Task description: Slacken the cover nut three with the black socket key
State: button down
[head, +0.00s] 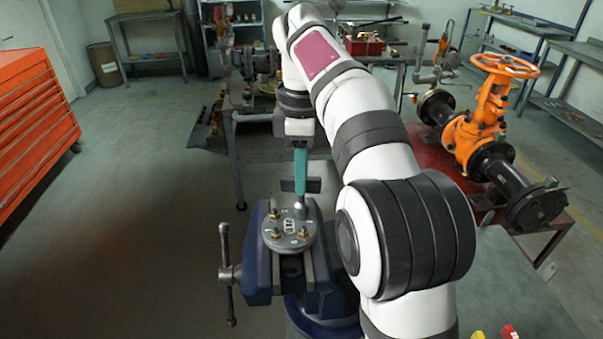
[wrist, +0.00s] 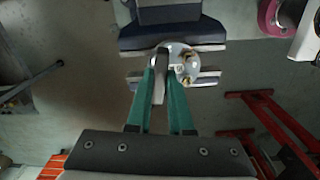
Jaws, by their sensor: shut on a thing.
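The grey round cover (head: 289,236) lies flat, clamped in the blue vise (head: 257,275), with several brass nuts on it. One brass nut (head: 304,233) shows at its near right and another (head: 275,233) at its near left. My gripper (head: 300,190) points straight down over the cover's far right edge. In the wrist view its green fingers (wrist: 161,72) are shut on the socket key (wrist: 158,90), which looks grey here. The key's lower end (head: 300,204) is at the cover's far right; whether it sits on a nut is hidden. The nut numbers are too small to read.
The vise handle (head: 225,270) sticks out at the left. An orange gate valve (head: 478,135) stands on a red table at the right. An orange drawer cabinet (head: 35,125) is at the left. The floor between cabinet and vise is clear.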

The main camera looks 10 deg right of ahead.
jog(key=shift+n, duration=1.1)
jog(key=shift+r, duration=0.15)
jog(key=shift+r, duration=1.05)
jog(key=shift+f, duration=0.15)
jog(key=shift+f, duration=0.25)
jog(key=shift+f, duration=0.7)
dwell(0.4)
